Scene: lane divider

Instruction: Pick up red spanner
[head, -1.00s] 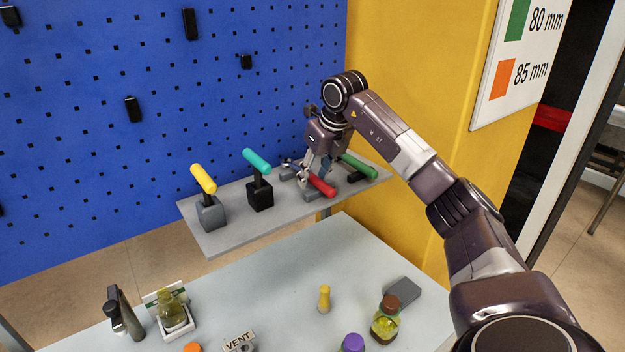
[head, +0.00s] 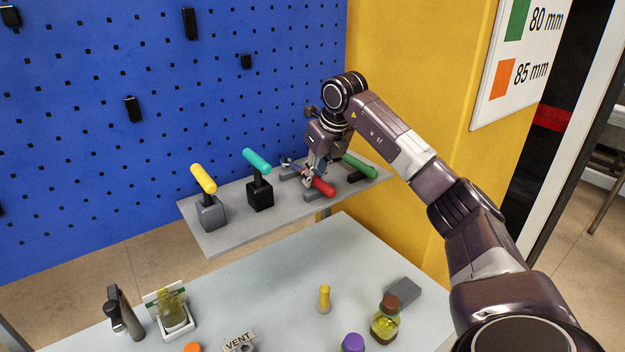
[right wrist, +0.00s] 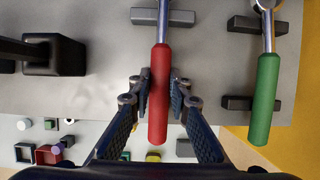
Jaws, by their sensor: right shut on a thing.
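The handle end reaches back between the fingers. The spanner still appears level with its rests. My left gripper is out of view.
A green-handled spanner (head: 359,165) lies close to the right. Teal (head: 257,162) and yellow (head: 203,179) handled tools stand in blocks to the left. The blue pegboard (head: 100,100) is behind, and a yellow wall (head: 420,120) is to the right. Bottles stand on the lower table (head: 270,270).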

